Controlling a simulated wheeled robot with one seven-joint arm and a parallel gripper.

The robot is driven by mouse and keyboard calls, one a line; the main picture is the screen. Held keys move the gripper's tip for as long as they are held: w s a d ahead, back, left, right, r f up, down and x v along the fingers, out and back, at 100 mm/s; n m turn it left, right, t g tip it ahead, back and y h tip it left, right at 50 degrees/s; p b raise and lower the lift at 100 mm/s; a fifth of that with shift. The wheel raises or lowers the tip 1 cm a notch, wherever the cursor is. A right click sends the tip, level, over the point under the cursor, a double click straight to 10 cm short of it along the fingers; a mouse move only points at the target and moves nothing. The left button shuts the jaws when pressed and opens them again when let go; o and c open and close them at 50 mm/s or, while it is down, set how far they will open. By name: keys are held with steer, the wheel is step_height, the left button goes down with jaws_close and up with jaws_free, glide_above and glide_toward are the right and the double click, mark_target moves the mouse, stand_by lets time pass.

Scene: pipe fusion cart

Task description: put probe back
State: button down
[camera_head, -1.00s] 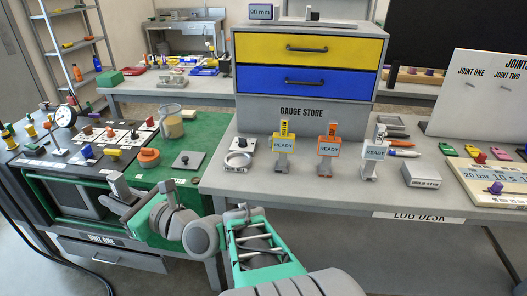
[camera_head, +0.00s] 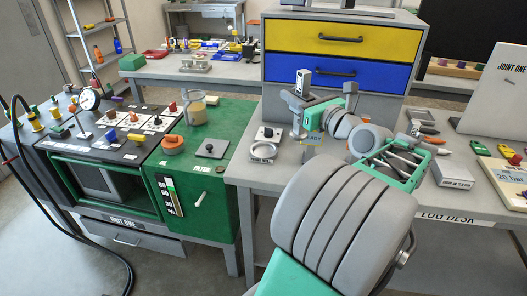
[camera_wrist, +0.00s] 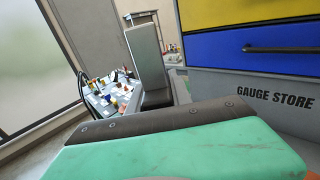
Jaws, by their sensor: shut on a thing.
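My gripper (camera_head: 308,101) is shut on an upright grey block-like piece, which I take to be the probe (camera_head: 303,82). The probe also stands up tall in the wrist view (camera_wrist: 146,55), above dark gripper parts. A grey part shows below the jaws in the head view; whether it is the probe's lower end I cannot tell. The gripper is over the left part of the log desk (camera_head: 250,176), in front of the gauge store (camera_head: 385,55). My arm covers the other tagged pieces.
A small plate with a dark knob (camera_head: 268,133) and a ring (camera_head: 263,152) lie left of my gripper. A grey box (camera_head: 452,172) lies to the right. The green bench (camera_head: 228,125) stands at the left, with a cup (camera_head: 195,109) and an orange piece (camera_head: 173,143).

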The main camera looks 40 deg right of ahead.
steer(key=shift+w+d, duration=0.1)
steer(key=shift+d, duration=0.1)
steer(key=w+a+f+b, duration=0.1)
steer(key=w+f+b, duration=0.2)
steer(key=w+f, duration=0.9)
steer(key=shift+w+a+f, duration=0.2)
steer(key=shift+w+f, duration=0.15)
steer(key=shift+w, duration=0.3)
steer(key=shift+f, duration=0.1)
steer(key=c, duration=1.6)
jaws_free()
steer(key=shift+f, duration=0.15)
steer(key=o, duration=0.4)
steer(key=shift+o, duration=0.2)
